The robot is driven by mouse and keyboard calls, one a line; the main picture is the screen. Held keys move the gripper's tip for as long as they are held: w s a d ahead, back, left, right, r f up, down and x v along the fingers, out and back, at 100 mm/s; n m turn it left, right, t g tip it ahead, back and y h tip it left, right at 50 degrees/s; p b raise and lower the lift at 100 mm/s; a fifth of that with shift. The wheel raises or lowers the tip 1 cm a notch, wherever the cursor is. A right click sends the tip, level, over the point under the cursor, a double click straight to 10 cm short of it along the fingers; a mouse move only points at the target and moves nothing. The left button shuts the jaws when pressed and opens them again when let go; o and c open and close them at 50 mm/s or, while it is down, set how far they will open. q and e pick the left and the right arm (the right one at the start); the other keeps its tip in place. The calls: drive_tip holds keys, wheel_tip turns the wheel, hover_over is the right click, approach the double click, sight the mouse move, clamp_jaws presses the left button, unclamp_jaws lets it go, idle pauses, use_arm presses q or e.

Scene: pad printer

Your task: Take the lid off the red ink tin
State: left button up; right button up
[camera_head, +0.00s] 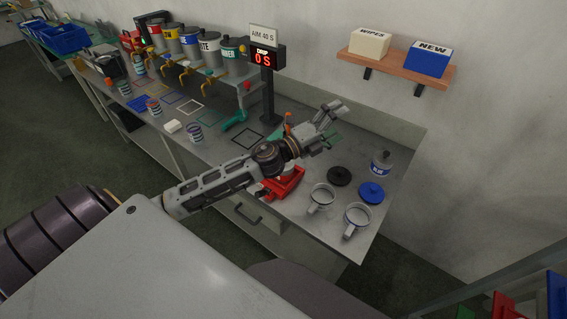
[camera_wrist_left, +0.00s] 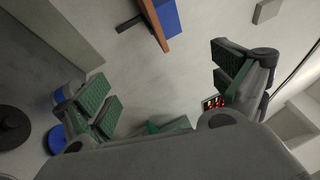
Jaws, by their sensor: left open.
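I cannot pick out a red ink tin with its lid for certain in either view. In the head view a grey tin with a blue label (camera_head: 381,165) stands at the right of the bench. A black round lid-like disc (camera_head: 339,176) and a blue lid-like disc (camera_head: 371,193) lie near it. My left gripper (camera_head: 335,112) is open and empty above the back of the bench, left of these things. Its spread green-padded fingers also show in the left wrist view (camera_wrist_left: 168,82), with only wall between them. My right gripper is not in view.
Two open, handled cups (camera_head: 321,196) (camera_head: 357,217) stand near the bench's front right edge. A red object (camera_head: 283,184) lies partly under my left arm. A wall shelf (camera_head: 396,67) holds two boxes.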

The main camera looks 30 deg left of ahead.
use_arm(q)
drive_tip(key=s+a+f+m+g, duration=0.25)
drive_tip(key=m+g, duration=0.35)
drive_tip(key=m, duration=0.4)
drive_tip(key=s+a+f+m+g, duration=0.2)
drive_tip(key=f+m+g, duration=0.1)
drive_tip(key=m+g, duration=0.5)
drive_tip(key=s+a+m+y, duration=0.1)
drive_tip(key=a+y, duration=0.2)
drive_tip(key=a, duration=0.5)
drive_tip(key=a+f+m+y, duration=0.1)
drive_tip(key=a+m+y, duration=0.1)
drive_tip(key=a, duration=0.6)
drive_tip(key=shift+s+f+g+y, duration=0.15)
drive_tip(key=shift+s+g+y, duration=0.25)
drive_tip(key=shift+y, duration=0.3)
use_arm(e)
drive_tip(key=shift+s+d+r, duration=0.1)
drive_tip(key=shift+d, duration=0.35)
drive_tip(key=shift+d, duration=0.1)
use_arm(q)
drive_tip(key=shift+p+x, duration=0.8)
drive_tip(key=shift+x, duration=3.55)
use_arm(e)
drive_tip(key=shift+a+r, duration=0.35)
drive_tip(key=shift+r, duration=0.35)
use_arm(q)
drive_tip(key=shift+d, duration=0.25)
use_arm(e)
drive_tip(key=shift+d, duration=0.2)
